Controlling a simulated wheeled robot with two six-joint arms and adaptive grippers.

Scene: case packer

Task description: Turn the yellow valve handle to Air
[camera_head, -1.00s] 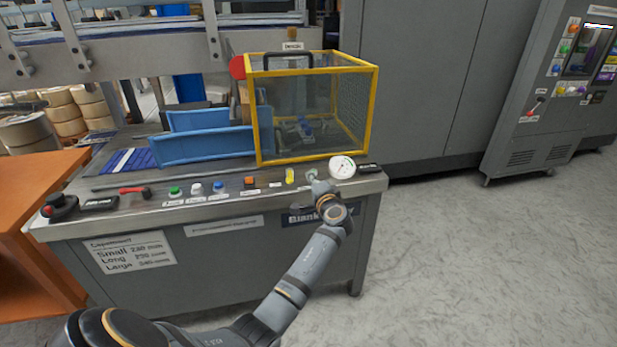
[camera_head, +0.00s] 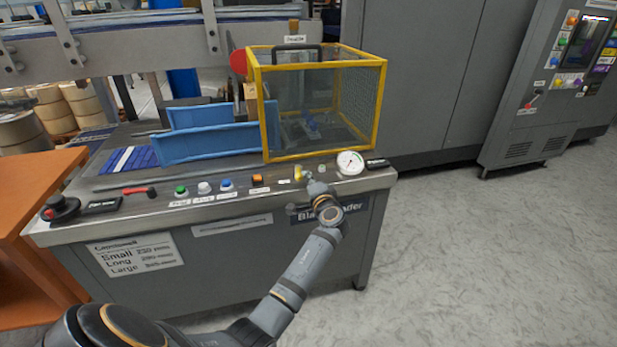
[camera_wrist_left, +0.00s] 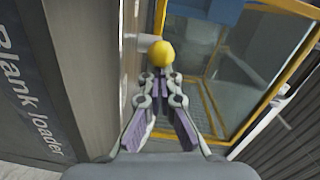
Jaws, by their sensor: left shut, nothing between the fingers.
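The yellow valve handle (camera_head: 298,173) is on the front part of the machine top, between the orange button and the round gauge. In the wrist view its rounded yellow end (camera_wrist_left: 161,53) shows just beyond the fingertips. My left gripper (camera_head: 309,179) is close beside the handle, on its right in the head view. In the wrist view the left gripper (camera_wrist_left: 160,76) has its fingertips together with nothing between them; I cannot tell whether they touch the handle. The labels near the valve are too small to read. My right gripper is not in view.
A white round gauge (camera_head: 350,162) stands right of the gripper. A yellow-framed mesh guard (camera_head: 383,95) rises behind the valve. Open floor lies to the right.

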